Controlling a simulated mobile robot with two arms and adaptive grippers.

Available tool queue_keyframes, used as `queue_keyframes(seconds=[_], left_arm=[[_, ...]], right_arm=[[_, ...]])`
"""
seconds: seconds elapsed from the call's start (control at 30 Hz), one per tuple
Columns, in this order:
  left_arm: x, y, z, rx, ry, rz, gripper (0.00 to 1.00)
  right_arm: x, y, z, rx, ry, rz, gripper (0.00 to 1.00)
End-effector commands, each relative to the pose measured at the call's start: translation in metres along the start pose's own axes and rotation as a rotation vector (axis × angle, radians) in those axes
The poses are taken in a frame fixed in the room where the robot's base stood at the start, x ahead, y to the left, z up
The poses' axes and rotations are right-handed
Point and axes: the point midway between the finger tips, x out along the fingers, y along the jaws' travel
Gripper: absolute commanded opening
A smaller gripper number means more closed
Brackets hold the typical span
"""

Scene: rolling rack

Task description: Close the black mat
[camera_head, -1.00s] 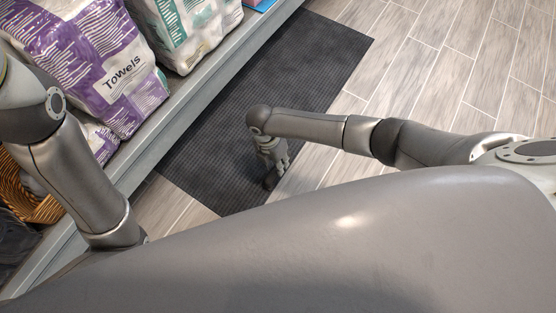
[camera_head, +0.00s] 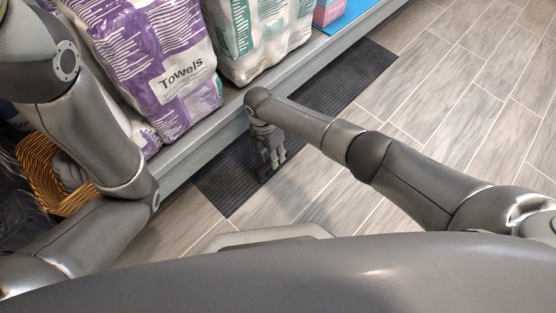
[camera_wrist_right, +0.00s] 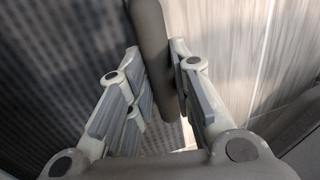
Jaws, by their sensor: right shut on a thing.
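The black mat (camera_head: 232,186) lies at floor level along the foot of the grey shelf, a dark strip with a fine texture. My right gripper (camera_head: 268,158) is at the mat's near outer edge. In the right wrist view, that gripper (camera_wrist_right: 157,55) is shut on a dark rounded bar (camera_wrist_right: 150,28) at the mat's edge, one finger on each side. The mat's patterned surface (camera_wrist_right: 55,85) is left of the bar. My right forearm hides part of the mat. My left arm shows at the left, but its gripper is out of view.
The grey shelf (camera_head: 190,152) carries a purple towel bag (camera_head: 155,65), a green and white bag (camera_head: 250,45) and a pink box (camera_head: 327,12). A wicker basket (camera_head: 45,165) stands at the left. The wood-look tile floor (camera_head: 440,85) to the right is clear.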

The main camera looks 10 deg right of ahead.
Motion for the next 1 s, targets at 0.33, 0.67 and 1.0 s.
queue_keyframes(seconds=[0.33, 0.67, 1.0], left_arm=[[0.0, 0.0, 0.0, 0.0, 0.0, 0.0, 1.0], [0.0, 0.0, 0.0, 0.0, 0.001, 0.001, 1.0], [0.0, 0.0, 0.001, 0.0, -0.003, -0.001, 1.0]], right_arm=[[-0.005, 0.007, 0.0, -0.003, -0.002, 0.022, 0.25], [-0.002, 0.004, 0.0, -0.001, -0.001, 0.013, 0.42], [-0.027, 0.004, 0.0, -0.003, 0.0, 0.016, 0.42]])
